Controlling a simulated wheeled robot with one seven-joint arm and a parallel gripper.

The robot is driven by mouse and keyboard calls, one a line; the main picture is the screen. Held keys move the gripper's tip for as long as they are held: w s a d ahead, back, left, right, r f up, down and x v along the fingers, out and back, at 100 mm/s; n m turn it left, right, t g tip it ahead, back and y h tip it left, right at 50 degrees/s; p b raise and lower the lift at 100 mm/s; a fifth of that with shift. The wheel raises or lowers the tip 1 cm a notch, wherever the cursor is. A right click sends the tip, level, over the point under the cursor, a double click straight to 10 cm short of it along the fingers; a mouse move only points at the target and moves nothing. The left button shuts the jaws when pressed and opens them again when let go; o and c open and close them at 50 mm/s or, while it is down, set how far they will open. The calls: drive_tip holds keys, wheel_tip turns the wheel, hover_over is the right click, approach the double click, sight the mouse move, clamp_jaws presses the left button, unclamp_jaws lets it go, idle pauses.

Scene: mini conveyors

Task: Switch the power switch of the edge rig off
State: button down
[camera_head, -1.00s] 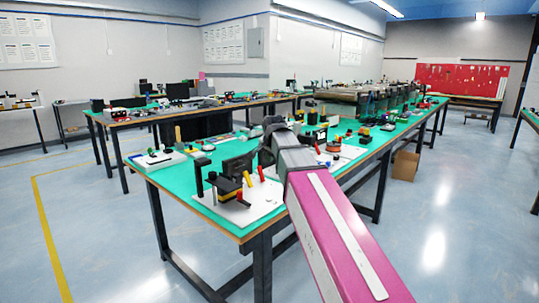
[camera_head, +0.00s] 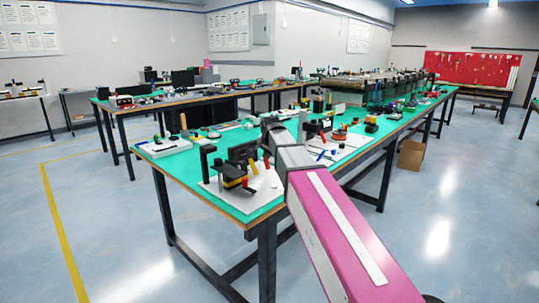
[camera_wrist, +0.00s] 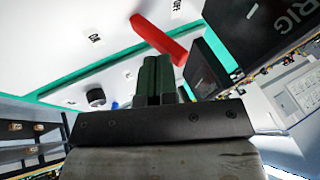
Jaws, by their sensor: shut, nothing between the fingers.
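In the wrist view a red lever (camera_wrist: 160,39) stands out from a white panel (camera_wrist: 60,30), between an "ON" label (camera_wrist: 95,40) and an "OFF" label (camera_wrist: 175,9). I cannot tell which position it is set to. My gripper (camera_wrist: 157,62) is shut and empty, its dark green fingertips close below the lever in the picture; contact is unclear. A black block lettered "RIG" (camera_wrist: 262,32) is at the upper right. In the head view a rig on a white board (camera_head: 222,190) sits at the near table corner. My gripper itself is hidden there behind my arm.
A second black block (camera_wrist: 210,62) and a black knob (camera_wrist: 95,97) lie close to my fingers. The green table (camera_head: 250,208) carries several other devices beyond the rig. A cardboard box (camera_head: 411,154) stands on the floor under it. The floor at the left is open.

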drive_tip(key=shift+w, duration=0.1)
drive_tip(key=shift+w+a+f+g+h, duration=0.2)
drive_tip(key=shift+w+a+g+h, duration=0.2)
drive_tip(key=shift+w+a, duration=0.35)
drive_tip(key=shift+a, duration=0.15)
